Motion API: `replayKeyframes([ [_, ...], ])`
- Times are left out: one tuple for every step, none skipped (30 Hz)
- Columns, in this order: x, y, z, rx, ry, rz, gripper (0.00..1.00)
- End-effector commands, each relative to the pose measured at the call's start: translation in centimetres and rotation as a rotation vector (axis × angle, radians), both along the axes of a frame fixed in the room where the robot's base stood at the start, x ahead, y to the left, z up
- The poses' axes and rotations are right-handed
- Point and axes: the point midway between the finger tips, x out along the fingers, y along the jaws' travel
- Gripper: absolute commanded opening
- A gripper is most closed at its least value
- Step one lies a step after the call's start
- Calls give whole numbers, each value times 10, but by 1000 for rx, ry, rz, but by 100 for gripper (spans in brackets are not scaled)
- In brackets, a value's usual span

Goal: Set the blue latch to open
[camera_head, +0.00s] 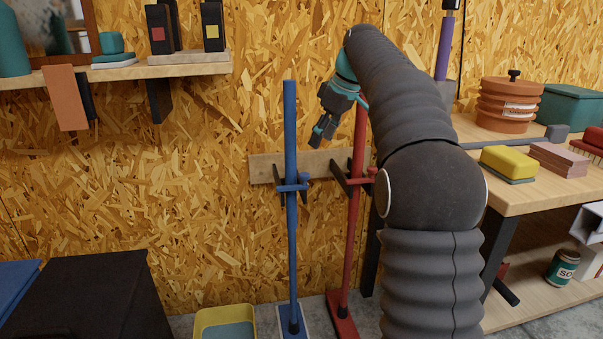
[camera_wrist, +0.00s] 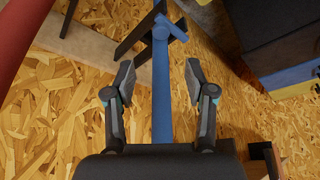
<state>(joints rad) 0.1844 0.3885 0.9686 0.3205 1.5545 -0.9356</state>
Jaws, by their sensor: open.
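A tall blue pole (camera_head: 291,130) stands upright against the chipboard wall, with a short blue crosspiece (camera_head: 292,188) beside a dark bracket on a wooden rail. No other part that looks like a blue latch shows. In the wrist view the blue pole (camera_wrist: 162,100) runs between my fingertips, with the blue crosspiece (camera_wrist: 162,28) and dark bracket arms beyond them. My gripper (camera_head: 321,131) is open, above and to the right of the crosspiece in the head view; it also shows in the wrist view (camera_wrist: 159,82). Both fingers look clear of the pole; its depth is hard to tell.
A red pole (camera_head: 357,150) with a similar crosspiece stands close on the right, partly behind my arm. The rail (camera_head: 265,168) crosses behind both poles. A yellow bin (camera_head: 225,318) is at lower left. A laden shelf (camera_head: 200,68) is upper left; a workbench (camera_head: 520,196) is right.

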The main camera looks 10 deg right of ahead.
Motion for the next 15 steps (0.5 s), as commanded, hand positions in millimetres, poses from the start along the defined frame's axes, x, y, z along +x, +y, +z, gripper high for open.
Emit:
replayKeyframes([
  [2, 4, -12, 0, 3, 3, 55],
  [4, 6, -17, 0, 3, 3, 55],
  [6, 8, -25, 1, 3, 3, 55],
  [7, 10, -30, 0, 3, 3, 55],
  [9, 11, -35, 0, 3, 3, 55],
  [11, 13, -42, 1, 3, 3, 55],
  [13, 15, -47, 1, 2, 3, 55],
  [14, 17, -52, 0, 3, 3, 55],
  [16, 19, -59, 1, 3, 3, 55],
  [18, 20, -64, 0, 2, 4, 55],
  [19, 22, -68, 0, 3, 4, 55],
  [21, 24, -75, 1, 3, 3, 55],
  [22, 25, -79, 0, 3, 3, 55],
  [23, 26, -83, 1, 2, 3, 55],
  [25, 27, -88, 0, 3, 3, 55],
])
